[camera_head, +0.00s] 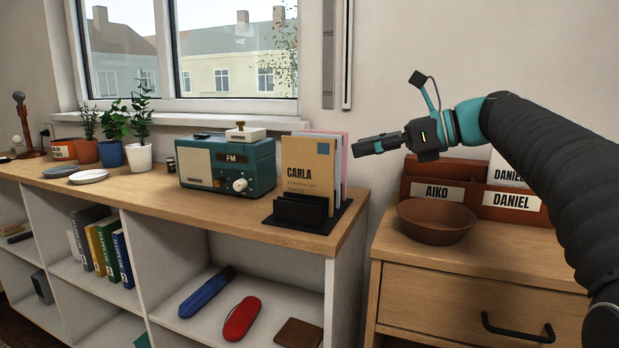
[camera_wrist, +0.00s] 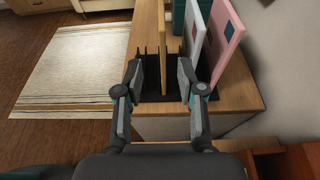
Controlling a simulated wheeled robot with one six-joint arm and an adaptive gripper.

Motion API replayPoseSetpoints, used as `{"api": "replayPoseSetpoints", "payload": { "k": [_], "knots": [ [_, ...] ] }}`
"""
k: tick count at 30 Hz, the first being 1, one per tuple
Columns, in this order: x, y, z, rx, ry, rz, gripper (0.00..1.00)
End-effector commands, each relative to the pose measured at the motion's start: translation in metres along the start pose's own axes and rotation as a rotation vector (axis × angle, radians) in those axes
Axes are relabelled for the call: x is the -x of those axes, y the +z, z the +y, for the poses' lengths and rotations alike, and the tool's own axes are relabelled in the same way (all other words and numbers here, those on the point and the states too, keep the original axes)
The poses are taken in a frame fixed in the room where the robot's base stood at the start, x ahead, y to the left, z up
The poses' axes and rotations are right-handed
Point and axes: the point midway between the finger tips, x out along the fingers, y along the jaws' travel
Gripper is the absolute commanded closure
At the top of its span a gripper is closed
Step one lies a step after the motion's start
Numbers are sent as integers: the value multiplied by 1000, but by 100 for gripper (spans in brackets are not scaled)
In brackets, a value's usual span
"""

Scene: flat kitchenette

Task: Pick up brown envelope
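The brown envelope (camera_head: 308,168), marked CARLA, stands upright in a black letter holder (camera_head: 300,212) at the right end of the shelf top. A white envelope (camera_wrist: 204,38) and a pink envelope (camera_wrist: 228,40) stand beside the brown one.
A teal radio (camera_head: 228,163) stands left of the holder. A brown bowl (camera_head: 436,222) and a wooden letter box (camera_head: 472,192) marked AIKO and DANIEL are on the drawer cabinet (camera_head: 470,270) at right. The wall is close behind. A striped rug (camera_wrist: 75,70) lies on the floor.

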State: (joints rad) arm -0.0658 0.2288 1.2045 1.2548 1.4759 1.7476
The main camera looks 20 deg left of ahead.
Motion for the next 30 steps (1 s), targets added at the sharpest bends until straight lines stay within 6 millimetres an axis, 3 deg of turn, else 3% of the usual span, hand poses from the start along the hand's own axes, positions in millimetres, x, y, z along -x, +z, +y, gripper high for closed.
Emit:
{"api": "replayPoseSetpoints", "payload": {
  "k": [9,22,30],
  "knots": [
    [-57,-1,1,1,2,1,61],
    [-87,1,-1,2,0,2,61],
    [-123,4,-3,3,1,2,61]
  ]
}}
